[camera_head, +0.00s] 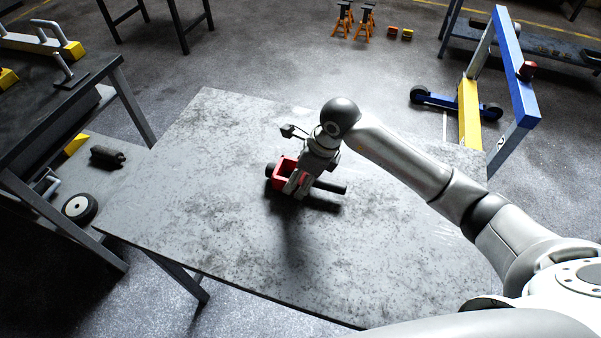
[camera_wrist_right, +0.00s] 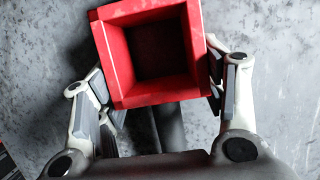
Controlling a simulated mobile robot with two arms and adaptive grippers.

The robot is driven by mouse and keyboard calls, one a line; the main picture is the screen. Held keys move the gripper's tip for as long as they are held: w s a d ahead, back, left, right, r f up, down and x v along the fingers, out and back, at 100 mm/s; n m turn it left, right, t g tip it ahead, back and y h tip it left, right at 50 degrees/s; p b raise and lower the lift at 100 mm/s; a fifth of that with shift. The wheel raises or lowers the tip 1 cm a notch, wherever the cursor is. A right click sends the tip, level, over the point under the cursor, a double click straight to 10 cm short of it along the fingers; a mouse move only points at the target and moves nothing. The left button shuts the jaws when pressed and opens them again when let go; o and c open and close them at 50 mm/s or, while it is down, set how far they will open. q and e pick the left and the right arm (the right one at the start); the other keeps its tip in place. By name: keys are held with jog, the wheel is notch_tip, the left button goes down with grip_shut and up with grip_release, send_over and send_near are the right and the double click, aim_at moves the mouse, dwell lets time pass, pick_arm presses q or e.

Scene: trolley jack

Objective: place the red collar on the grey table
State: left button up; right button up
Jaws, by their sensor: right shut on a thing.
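The red collar (camera_head: 283,170) is a square, hollow box-like piece over the middle of the grey table (camera_head: 200,210). In the right wrist view, the red collar (camera_wrist_right: 118,55) shows its open square end with a dark inside. My right gripper (camera_head: 298,184) is shut on the collar, with its fingers (camera_wrist_right: 165,88) on either side of it. A dark cylinder (camera_head: 332,187) shows just right of the gripper; I cannot tell whether it is joined to the collar. I cannot tell whether the collar touches the tabletop. My left gripper is not in view.
The grey tabletop around the collar looks clear. A dark workbench (camera_head: 60,100) stands at the left, with a wheel (camera_head: 80,207) and a dark cylindrical part (camera_head: 107,156) on its lower shelf. A blue and yellow frame (camera_head: 515,75) stands at the right beyond the table.

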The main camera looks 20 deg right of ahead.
jog(key=shift+f, duration=0.15)
jog(key=o, duration=1.1)
jog(key=b+v, duration=0.1)
jog(key=v, duration=1.1)
jog(key=shift+a, duration=0.1)
